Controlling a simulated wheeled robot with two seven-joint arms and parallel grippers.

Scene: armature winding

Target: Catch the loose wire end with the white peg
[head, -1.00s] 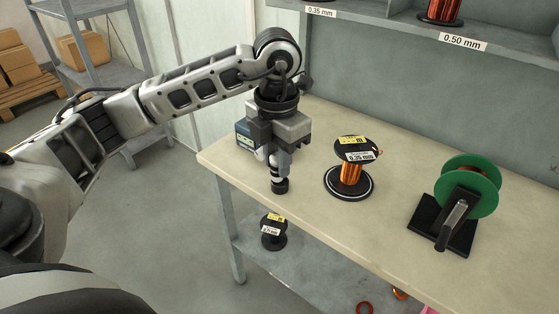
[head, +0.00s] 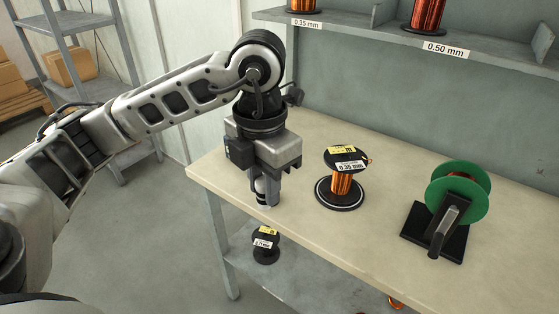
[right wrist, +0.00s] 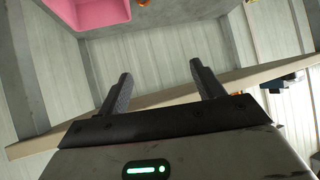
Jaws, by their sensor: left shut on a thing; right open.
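My left gripper (head: 268,186) is above the near left part of the workbench in the head view. It is shut on a small black-and-white piece (head: 262,193), mostly hidden by the jaws; I cannot tell if this is the white peg. A spool of copper wire (head: 341,184) labelled 0.35 mm stands upright on the bench, to the right of the gripper and apart from it. A short bit of wire (head: 370,161) seems to stick out at its top right; this may be the loose end. My right gripper (right wrist: 161,70) is open and empty in the right wrist view.
A green-flanged winder (head: 458,192) with a crank stands at the right of the workbench (head: 395,192). Another spool (head: 265,245) sits on the lower shelf. A rack (head: 350,30) with spools is behind. A pink bin (right wrist: 98,12) shows in the right wrist view.

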